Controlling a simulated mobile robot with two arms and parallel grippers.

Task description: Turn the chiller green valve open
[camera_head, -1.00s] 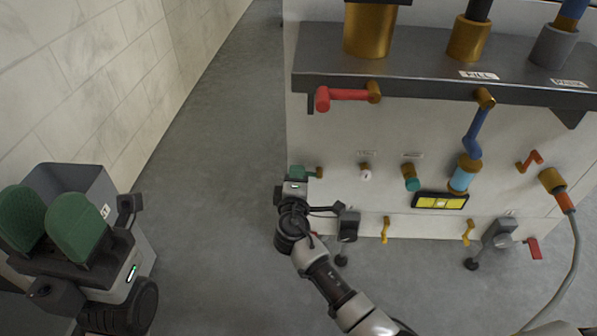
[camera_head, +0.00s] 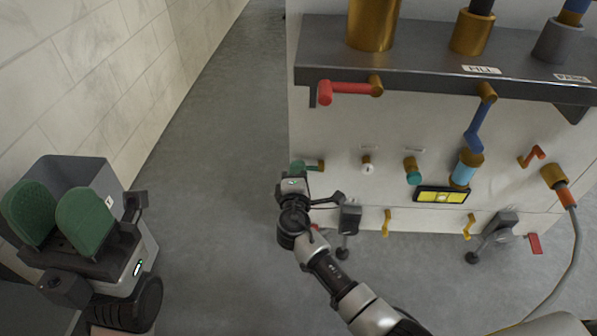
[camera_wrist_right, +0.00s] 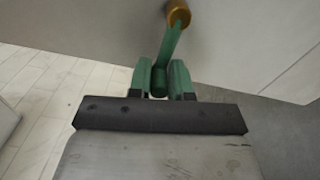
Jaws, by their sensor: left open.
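The green valve (camera_head: 311,167) sits at the lower left of the machine's front panel, on a brass stem. In the right wrist view its green handle (camera_wrist_right: 170,45) hangs from the brass fitting (camera_wrist_right: 178,14), slanting slightly down and left. My right gripper (camera_head: 296,172) is at this handle. In the right wrist view the green fingers of my right gripper (camera_wrist_right: 160,82) stand close on both sides of the handle's lower end and appear closed on it. My left gripper (camera_head: 57,218) is open and empty at the far left, away from the machine.
A red-handled valve (camera_head: 345,87) is above. A white knob (camera_head: 367,168), a teal valve (camera_head: 412,174) and a blue-handled valve (camera_head: 477,128) are to the right. A yellow display (camera_head: 441,195) and a caster foot (camera_head: 348,220) are lower. A tiled wall (camera_head: 90,70) is left; grey floor between is clear.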

